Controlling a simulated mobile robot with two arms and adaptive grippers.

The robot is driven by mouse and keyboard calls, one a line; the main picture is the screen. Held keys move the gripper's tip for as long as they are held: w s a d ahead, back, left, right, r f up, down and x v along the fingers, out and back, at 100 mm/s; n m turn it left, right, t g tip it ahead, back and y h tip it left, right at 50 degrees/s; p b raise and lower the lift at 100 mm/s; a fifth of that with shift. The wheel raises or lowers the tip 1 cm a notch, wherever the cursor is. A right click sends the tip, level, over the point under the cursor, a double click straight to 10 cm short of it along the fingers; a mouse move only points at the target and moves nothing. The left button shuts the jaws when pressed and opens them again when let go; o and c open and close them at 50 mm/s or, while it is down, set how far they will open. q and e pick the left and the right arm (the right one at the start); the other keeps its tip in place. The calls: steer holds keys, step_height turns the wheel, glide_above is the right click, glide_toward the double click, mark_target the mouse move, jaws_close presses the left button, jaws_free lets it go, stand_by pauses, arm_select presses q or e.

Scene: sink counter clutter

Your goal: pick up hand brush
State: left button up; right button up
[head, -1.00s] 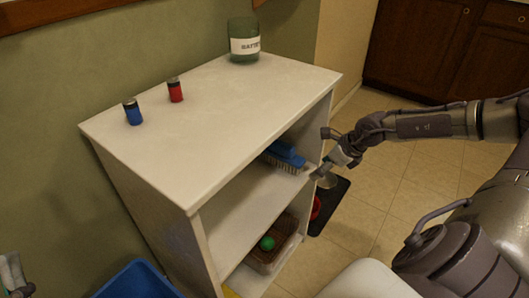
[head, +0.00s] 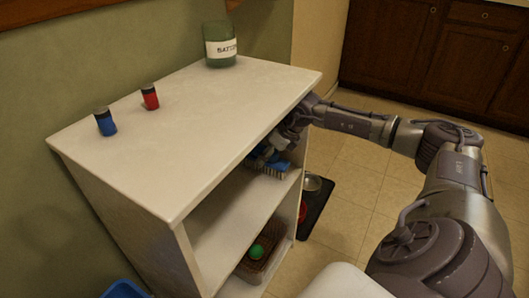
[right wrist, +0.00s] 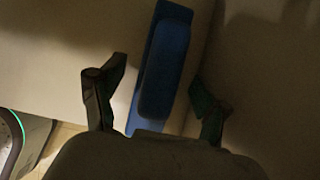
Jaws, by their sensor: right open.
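The hand brush (head: 270,167), blue with pale bristles pointing down, is on the shelf just under the top of the white shelf unit. My right gripper (head: 268,152) reaches into this opening from the right and partly covers the brush. In the right wrist view, the brush's blue body (right wrist: 165,65) lies between the two spread fingers of my right gripper (right wrist: 157,76). The gripper is open, with a gap visible on both sides of the brush. My left gripper is not in view.
The white shelf unit (head: 190,115) carries a blue battery-like can (head: 105,122), a red one (head: 150,97) and a green labelled jar (head: 220,47) on top. A basket (head: 262,262) with a green ball (head: 257,251) is on a lower shelf. Bowls on a dark mat (head: 318,205) stand beside the unit.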

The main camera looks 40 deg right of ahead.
steer(key=x, duration=0.1)
steer(key=b+x, duration=0.1)
steer(key=x, duration=0.1)
steer(key=shift+w+a+f, duration=0.1)
steer(key=shift+w+a, duration=0.05)
steer(key=shift+w, duration=0.3)
steer(key=c, duration=1.2)
steer(key=shift+c, duration=0.5)
steer(key=shift+r, duration=0.3)
